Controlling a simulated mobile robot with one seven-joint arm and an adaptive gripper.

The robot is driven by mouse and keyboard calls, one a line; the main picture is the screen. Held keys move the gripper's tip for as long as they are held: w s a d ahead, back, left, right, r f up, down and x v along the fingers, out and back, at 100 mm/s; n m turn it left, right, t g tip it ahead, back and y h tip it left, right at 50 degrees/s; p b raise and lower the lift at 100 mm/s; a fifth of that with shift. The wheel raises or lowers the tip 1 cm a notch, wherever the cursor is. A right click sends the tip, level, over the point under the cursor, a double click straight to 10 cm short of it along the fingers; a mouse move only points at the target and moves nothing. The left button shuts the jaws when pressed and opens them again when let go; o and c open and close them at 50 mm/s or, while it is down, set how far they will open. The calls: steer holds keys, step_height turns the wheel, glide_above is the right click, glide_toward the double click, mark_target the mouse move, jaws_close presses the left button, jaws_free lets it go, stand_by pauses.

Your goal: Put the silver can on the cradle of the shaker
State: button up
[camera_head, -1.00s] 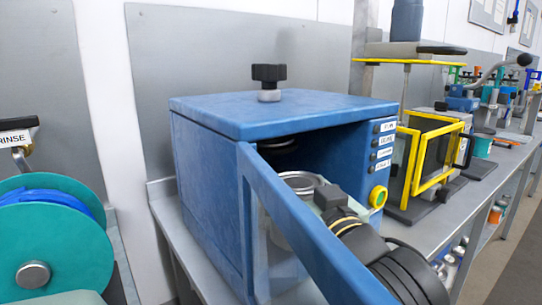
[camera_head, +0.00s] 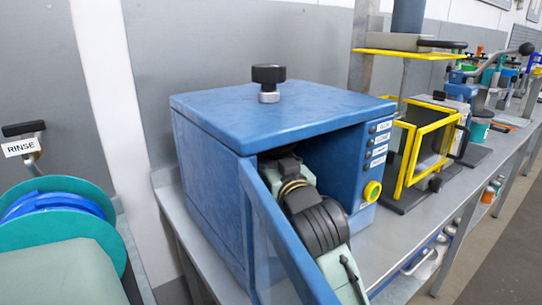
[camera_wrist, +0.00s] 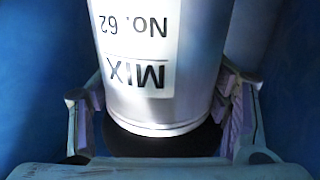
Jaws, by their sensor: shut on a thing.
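The silver can (camera_wrist: 195,75) has a white label reading "MIX No. 62", upside down in the wrist view. My gripper (camera_wrist: 162,112) is shut on it, with one finger on each side. In the head view my wrist reaches through the front opening of the blue shaker (camera_head: 205,175); the can and fingertips are hidden there. The cradle is not clearly visible in either view, so I cannot tell whether the can touches it.
The shaker's door frame (camera_head: 275,235) stands open in front of my arm. Blue walls (camera_wrist: 35,70) lie close on both sides in the wrist view. A yellow-framed machine (camera_head: 425,155) stands to the right, and a teal reel (camera_head: 50,225) at the left.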

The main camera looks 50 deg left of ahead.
steer(key=shift+f, duration=0.15)
steer(key=o, duration=1.9)
steer(key=shift+o, duration=0.2)
steer(key=shift+d, duration=0.15)
steer(key=b+v, duration=0.6)
steer(key=v, duration=0.6)
